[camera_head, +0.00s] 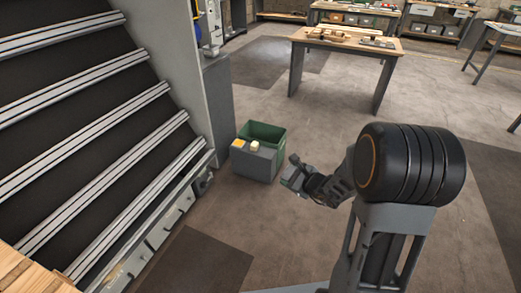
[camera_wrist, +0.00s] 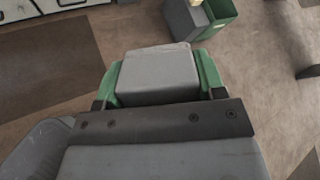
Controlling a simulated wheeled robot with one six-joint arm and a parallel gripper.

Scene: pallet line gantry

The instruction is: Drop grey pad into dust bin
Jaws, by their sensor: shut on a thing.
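My gripper (camera_wrist: 158,85) is shut on the grey pad (camera_wrist: 158,70), a light grey block held between two green fingers in the wrist view. In the head view my gripper (camera_head: 295,175) hangs above the floor, a little right of the bin. An open green bin (camera_head: 268,131), which looks like the dust bin, stands on the floor near the middle of the head view. It also shows at the top right of the wrist view (camera_wrist: 222,12), beyond the pad. The pad is apart from the bin. The bin's inside is mostly hidden.
A grey box (camera_head: 252,163) stands against the bin's near side, with yellow and cream items on top. A slanted rack (camera_head: 90,125) and grey cabinet (camera_head: 219,105) stand to the left. A wooden table (camera_head: 345,45) is behind. The floor around my gripper is clear.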

